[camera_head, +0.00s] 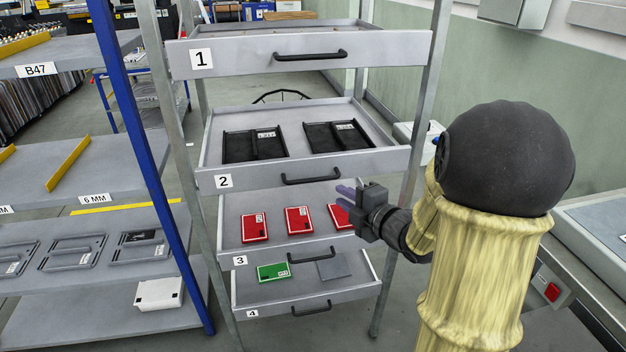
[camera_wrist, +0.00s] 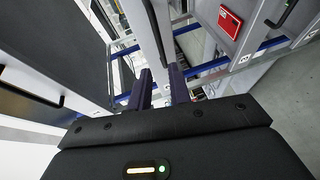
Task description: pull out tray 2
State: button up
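Tray 2 (camera_head: 258,179) is a grey tray with a "2" label on its front, at mid-height in the rack. Two black cases (camera_head: 254,146) lie in it. Its dark bar handle (camera_head: 310,180) is on the front panel. My gripper (camera_head: 347,191) is just below and right of the handle's right end in the head view. In the wrist view the two fingers (camera_wrist: 161,76) are apart with nothing between the pads. A dark bar, which looks like tray 2's handle (camera_wrist: 157,30), ends near the fingertips. Whether it touches them I cannot tell.
Tray 1 (camera_head: 240,60) is above. Tray 3 (camera_head: 262,255) with red boxes (camera_head: 298,220) and tray 4 (camera_head: 270,309) with a green box (camera_head: 273,272) are below. A shelf with a blue post (camera_head: 150,160) stands left. A bench (camera_head: 590,225) is at right.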

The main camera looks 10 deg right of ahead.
aim_at(315, 181)
jog(key=p+x, duration=0.1)
jog(key=x, duration=1.1)
jog(key=shift+w+a+f, duration=0.15)
jog(key=shift+w, duration=0.2)
grip_shut()
